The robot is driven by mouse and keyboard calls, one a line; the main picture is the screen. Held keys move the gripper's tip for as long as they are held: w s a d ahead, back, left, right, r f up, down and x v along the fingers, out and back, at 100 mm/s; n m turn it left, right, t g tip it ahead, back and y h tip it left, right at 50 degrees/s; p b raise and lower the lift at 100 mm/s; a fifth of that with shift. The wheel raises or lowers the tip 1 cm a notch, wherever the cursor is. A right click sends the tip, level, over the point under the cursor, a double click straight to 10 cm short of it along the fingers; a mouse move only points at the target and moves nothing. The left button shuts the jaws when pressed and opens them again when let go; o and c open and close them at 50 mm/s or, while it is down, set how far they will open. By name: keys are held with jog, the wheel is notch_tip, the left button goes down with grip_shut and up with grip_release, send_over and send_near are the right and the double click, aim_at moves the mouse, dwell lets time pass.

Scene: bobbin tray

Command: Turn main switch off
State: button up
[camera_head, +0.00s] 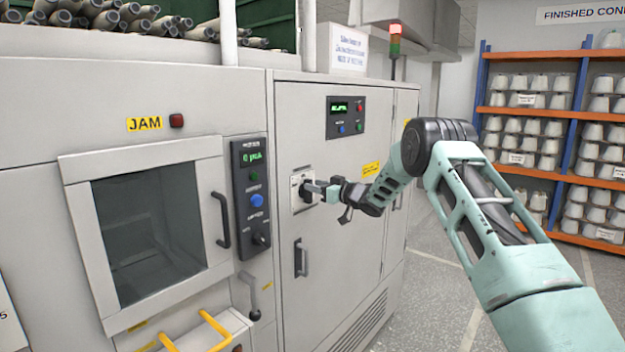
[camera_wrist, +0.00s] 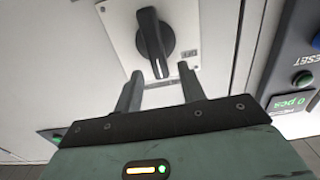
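The main switch (camera_wrist: 154,42) is a black rotary knob on a pale square plate (camera_wrist: 185,22); it shows in the wrist view just beyond my fingertips. In the head view the switch plate (camera_head: 299,181) sits on the grey cabinet door, with the knob partly hidden by my gripper. My gripper (camera_head: 316,187) reaches toward it from the right. I cannot tell whether a fingertip touches the knob.
A control panel (camera_head: 252,195) with a green display stands left of the switch. A door handle (camera_head: 301,258) is below it. A yellow label (camera_head: 371,169) is to the right. The shelves of cones (camera_head: 548,130) stand farther right, with open floor before them.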

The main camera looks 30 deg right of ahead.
jog(key=shift+x, duration=1.1)
grip_shut()
